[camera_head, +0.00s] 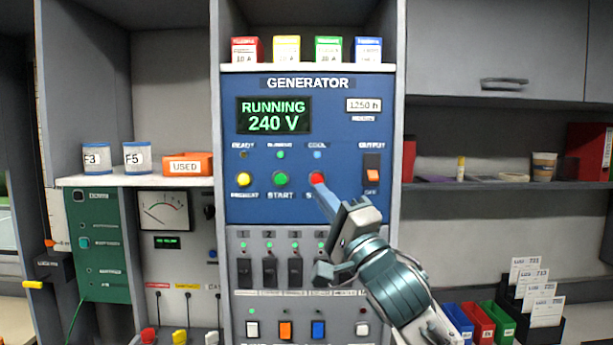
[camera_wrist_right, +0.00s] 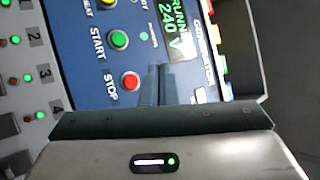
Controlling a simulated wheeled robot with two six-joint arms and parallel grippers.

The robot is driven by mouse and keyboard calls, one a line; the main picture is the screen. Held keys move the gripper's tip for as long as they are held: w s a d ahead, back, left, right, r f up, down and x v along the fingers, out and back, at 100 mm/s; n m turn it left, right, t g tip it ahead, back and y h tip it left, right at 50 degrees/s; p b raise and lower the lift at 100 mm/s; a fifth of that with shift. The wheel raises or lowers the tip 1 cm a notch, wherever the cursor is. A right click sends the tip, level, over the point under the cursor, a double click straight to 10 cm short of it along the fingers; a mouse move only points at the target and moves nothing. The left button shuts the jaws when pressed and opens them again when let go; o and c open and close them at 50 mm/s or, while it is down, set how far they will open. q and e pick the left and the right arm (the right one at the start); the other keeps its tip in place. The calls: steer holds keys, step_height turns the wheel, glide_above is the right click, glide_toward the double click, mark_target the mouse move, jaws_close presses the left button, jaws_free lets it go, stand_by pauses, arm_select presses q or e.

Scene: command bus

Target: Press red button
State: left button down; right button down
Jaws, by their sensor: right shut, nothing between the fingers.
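The red button (camera_head: 317,179) sits on the blue generator panel (camera_head: 340,212), to the right of the green START button (camera_head: 281,179). In the right wrist view the red button (camera_wrist_right: 131,80) has the label STOP beside it. My right gripper (camera_head: 324,192) is shut and empty, its tip at the lower edge of the red button in the head view. In the right wrist view the fingers (camera_wrist_right: 160,75) lie to the right of the button; whether they touch it I cannot tell. The display (camera_head: 273,115) reads RUNNING 240 V. My left gripper is not in view.
A yellow button (camera_head: 243,180) is left of START, and an orange OUTPUT switch (camera_head: 372,176) is to the right. Black breaker switches (camera_head: 270,271) sit below the panel. Several coloured boxes (camera_head: 286,49) stand on the ledge above. Coloured bins (camera_head: 480,322) stand at lower right.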

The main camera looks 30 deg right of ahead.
mark_target(317, 179)
steer(key=shift+s+a+r, duration=0.1)
steer(key=shift+s+r, duration=0.1)
steer(key=w+d+p, duration=0.1)
steer(key=w+d, duration=0.3)
steer(key=w, duration=0.3)
steer(key=shift+w+d, duration=0.3)
steer(key=shift+w+d, duration=0.1)
stand_by(2.1)
steer(key=shift+w+d, duration=0.15)
steer(key=shift+w, duration=0.15)
